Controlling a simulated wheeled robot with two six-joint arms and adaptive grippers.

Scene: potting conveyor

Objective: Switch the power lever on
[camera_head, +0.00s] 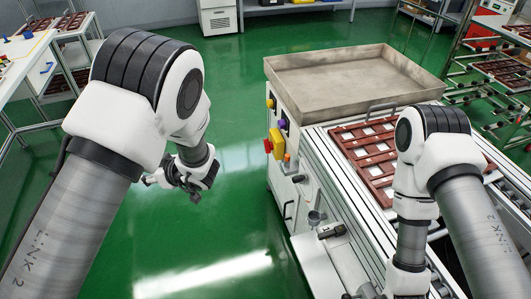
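A yellow box (277,143) with a red knob (268,146) sits on the near left corner of the conveyor machine (283,205). A small orange part (287,157) shows just below it. I cannot tell for sure which of these is the power lever, or its position. My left gripper (172,188) hangs over the green floor, left of the machine and apart from the controls. Its fingers look spread and empty. My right arm reaches down over the conveyor's front; its gripper is cut off or hidden at the bottom edge.
A blue-purple button (284,124) and a yellow button (270,103) are above the yellow box. A metal tray (350,78) tops the machine. Brown trays (370,150) lie on the conveyor. Racks stand at right, a table at left. Floor between is clear.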

